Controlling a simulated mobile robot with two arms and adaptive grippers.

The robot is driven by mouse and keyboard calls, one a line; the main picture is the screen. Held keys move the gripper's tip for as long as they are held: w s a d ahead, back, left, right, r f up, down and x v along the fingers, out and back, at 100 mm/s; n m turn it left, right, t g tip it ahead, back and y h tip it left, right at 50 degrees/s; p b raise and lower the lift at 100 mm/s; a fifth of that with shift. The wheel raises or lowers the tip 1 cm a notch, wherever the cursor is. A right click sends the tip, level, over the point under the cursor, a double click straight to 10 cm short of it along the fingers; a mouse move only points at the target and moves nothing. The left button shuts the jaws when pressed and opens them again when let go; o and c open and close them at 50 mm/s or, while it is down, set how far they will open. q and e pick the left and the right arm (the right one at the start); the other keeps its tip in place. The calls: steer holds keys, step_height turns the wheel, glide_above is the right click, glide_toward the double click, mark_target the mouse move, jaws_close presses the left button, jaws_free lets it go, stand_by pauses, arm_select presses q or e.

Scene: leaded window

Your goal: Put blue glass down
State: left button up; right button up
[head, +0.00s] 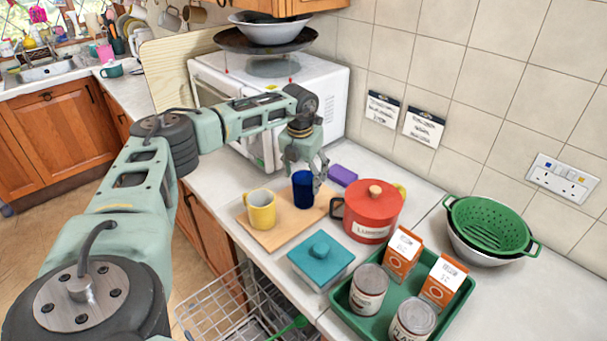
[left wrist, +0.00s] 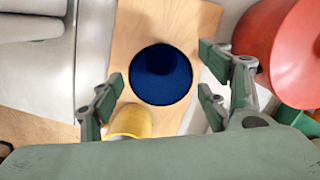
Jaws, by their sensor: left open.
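The blue glass (head: 302,188) stands upright on a wooden board (head: 272,239) on the counter, beside a yellow mug (head: 261,209). My left gripper (head: 305,166) is right above and around the glass, coming down from over it. In the left wrist view the blue glass (left wrist: 161,75) lies between the two spread fingers of the left gripper (left wrist: 160,95), with a gap on each side. The gripper is open. The yellow mug (left wrist: 131,121) is partly hidden behind the gripper body there. My right gripper is not in either view.
A red pot (head: 372,212) stands close on the right of the board. A teal lidded box (head: 320,259), a green tray (head: 388,325) with cans and cartons, and a green colander (head: 490,224) fill the front and right. A white microwave (head: 330,100) stands behind.

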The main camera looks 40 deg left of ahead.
arm_select(q)
steer(key=shift+r, duration=0.4)
step_height(320, 180, up, 11)
steer(key=s+b, duration=0.1)
steer(key=b, duration=0.2)
steer(key=shift+s+d+r+b, duration=0.2)
steer(key=shift+d+b, duration=0.15)
